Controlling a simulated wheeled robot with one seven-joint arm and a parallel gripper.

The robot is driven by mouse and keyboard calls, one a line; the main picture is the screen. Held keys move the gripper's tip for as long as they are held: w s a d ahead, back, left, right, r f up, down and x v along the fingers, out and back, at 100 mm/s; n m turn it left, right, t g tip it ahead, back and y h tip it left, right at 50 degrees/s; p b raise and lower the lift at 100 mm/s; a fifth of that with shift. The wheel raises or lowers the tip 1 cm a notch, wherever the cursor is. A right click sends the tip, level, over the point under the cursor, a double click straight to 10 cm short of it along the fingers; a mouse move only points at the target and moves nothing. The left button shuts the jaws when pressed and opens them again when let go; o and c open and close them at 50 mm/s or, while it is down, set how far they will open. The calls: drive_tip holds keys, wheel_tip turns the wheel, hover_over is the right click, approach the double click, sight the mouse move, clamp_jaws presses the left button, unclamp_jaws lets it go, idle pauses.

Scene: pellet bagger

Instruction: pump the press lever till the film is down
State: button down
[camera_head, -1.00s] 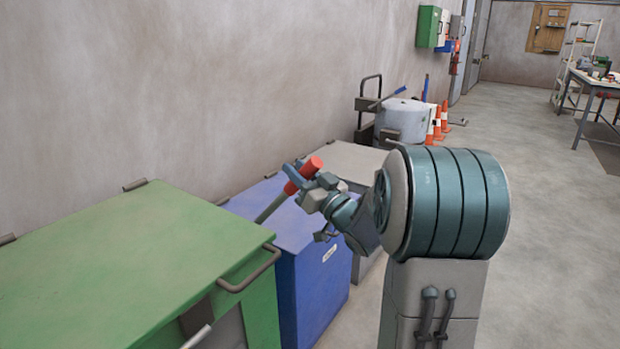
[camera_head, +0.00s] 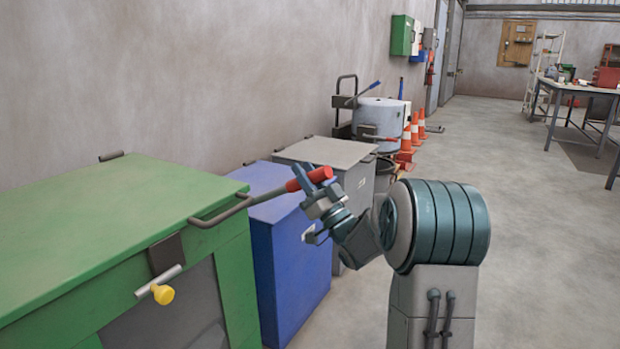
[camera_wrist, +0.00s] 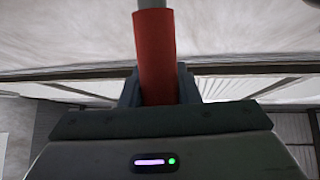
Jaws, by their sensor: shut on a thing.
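The press lever is a grey rod (camera_head: 268,195) with a red grip (camera_head: 303,180). It slopes up to the right across the blue box, in front of the green bin's corner. Its lower end merges with the bin's bent handle in the picture, so its pivot cannot be seen. My gripper (camera_head: 318,186) is shut on the red grip near its end. In the wrist view the red grip (camera_wrist: 154,55) stands between the jaws, with the grey rod beyond it. I cannot make out the film or the press body.
A green bin (camera_head: 90,215) with a bent handle (camera_head: 215,219) and a yellow knob (camera_head: 162,294) stands at the left. A blue box (camera_head: 290,270) and a grey box (camera_head: 325,152) stand behind it along the wall. Traffic cones (camera_head: 405,145) are farther back.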

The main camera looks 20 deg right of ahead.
drive_tip(key=shift+s+f, duration=0.1)
drive_tip(key=shift+f, duration=0.1)
idle(0.3)
drive_tip(key=c, duration=1.1)
unclamp_jaws()
drive_tip(key=shift+d, duration=0.1)
drive_tip(key=shift+s+d+f, duration=0.1)
drive_tip(key=shift+s+f, duration=0.1)
drive_tip(key=p+v, duration=0.1)
drive_tip(key=v, duration=1.2)
drive_tip(key=shift+f+p, duration=0.15)
drive_tip(key=shift+p, duration=0.2)
